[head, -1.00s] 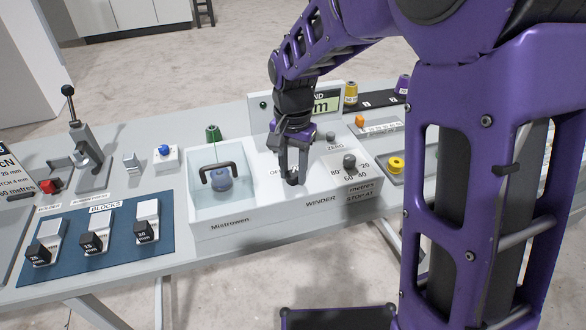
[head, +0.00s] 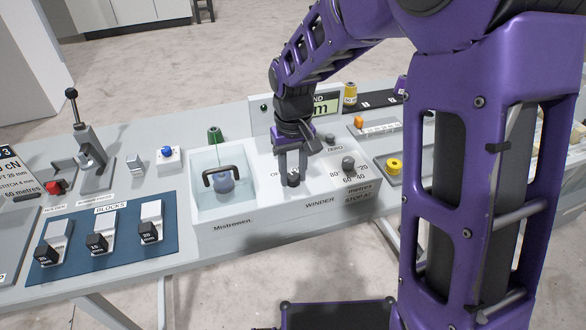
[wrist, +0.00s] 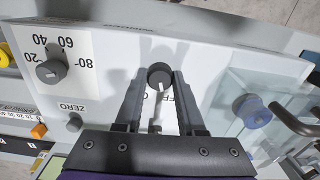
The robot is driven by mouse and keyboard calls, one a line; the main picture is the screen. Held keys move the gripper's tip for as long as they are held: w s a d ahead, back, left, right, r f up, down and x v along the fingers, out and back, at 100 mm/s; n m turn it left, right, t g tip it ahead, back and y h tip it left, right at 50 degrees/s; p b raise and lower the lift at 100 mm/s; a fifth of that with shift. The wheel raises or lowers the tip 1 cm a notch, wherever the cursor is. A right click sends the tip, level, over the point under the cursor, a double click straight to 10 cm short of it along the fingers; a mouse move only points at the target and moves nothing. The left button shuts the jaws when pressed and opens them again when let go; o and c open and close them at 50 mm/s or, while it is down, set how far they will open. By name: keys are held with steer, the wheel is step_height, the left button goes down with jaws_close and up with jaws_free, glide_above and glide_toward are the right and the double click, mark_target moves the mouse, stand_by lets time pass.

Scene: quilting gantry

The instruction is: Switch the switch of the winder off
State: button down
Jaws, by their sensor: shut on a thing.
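The winder (head: 320,212) is a white box on the bench. My gripper (wrist: 160,80) is shut on this knob, one finger on each side. In the head view my gripper (head: 291,178) reaches down over the winder, and the knob (head: 293,181) shows at the fingertips.
A clear-walled bay (head: 205,195) with a dark handle and a blue-grey spool (head: 224,182) is left of the switch. A dial (head: 348,163) marked with metres and a ZERO button (head: 330,138) are to the right. A display panel (head: 322,106) stands behind.

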mark_target(293, 175)
steer(key=shift+n+p, duration=0.3)
steer(key=shift+n, duration=0.9)
steer(key=c, duration=0.5)
jaws_free()
step_height(293, 175, up, 18)
steer(key=shift+f+p, duration=0.25)
steer(key=shift+p, duration=0.05)
